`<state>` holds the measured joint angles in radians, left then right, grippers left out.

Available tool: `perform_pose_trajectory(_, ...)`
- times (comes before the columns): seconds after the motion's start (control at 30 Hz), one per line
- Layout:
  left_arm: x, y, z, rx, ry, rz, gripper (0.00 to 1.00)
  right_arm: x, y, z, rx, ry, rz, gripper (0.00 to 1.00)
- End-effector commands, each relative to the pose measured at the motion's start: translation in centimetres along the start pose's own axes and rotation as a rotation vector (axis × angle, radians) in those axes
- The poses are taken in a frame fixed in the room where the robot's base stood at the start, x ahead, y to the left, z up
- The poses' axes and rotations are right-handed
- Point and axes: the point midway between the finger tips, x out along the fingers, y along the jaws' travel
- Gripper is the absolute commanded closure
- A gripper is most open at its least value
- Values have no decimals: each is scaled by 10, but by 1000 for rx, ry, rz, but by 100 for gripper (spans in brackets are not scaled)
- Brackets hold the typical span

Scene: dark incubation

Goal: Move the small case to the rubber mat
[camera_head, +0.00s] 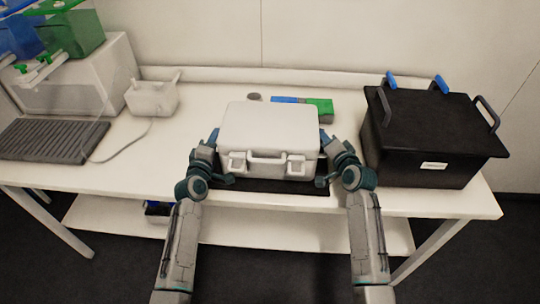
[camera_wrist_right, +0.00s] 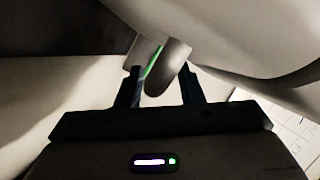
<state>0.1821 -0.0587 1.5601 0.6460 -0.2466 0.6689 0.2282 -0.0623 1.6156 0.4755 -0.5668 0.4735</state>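The small case (camera_head: 268,125) is pale grey, with a front handle and two latches. In the head view it is at the middle of the bench, its lower front edge over the black rubber mat (camera_head: 290,187). I cannot tell whether it rests on the mat or hangs just above it. My left gripper (camera_head: 213,140) is at its left side and my right gripper (camera_head: 326,138) at its right side; the left fingers are largely hidden. In the wrist view my right gripper's fingers (camera_wrist_right: 161,88) stand apart around a rounded grey end (camera_wrist_right: 172,68), with a gap on the left.
A black lidded box (camera_head: 432,135) with blue and dark handles stands close on the right. A blue and green item (camera_head: 305,105) lies behind the case. A small white device (camera_head: 152,97) and a dark ribbed pad (camera_head: 52,140) are on the left. Bare bench lies between.

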Motion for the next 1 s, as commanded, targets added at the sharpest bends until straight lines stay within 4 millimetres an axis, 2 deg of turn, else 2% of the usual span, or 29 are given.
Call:
perform_pose_trajectory(0.17,-24,-1,0,2,0,-2,65,0,0,0,0,0,0,66)
perform_pose_trajectory(0.4,-75,-1,0,1,0,-2,65,0,0,0,0,0,0,66)
perform_pose_trajectory(0.6,-106,-1,0,1,0,-1,65,0,0,0,0,0,0,66)
perform_pose_trajectory(0.83,-118,0,0,1,0,0,65,-5,0,0,0,0,0,66)
perform_pose_trajectory(1.0,-118,0,0,1,0,0,65,-29,1,1,-1,0,1,66)
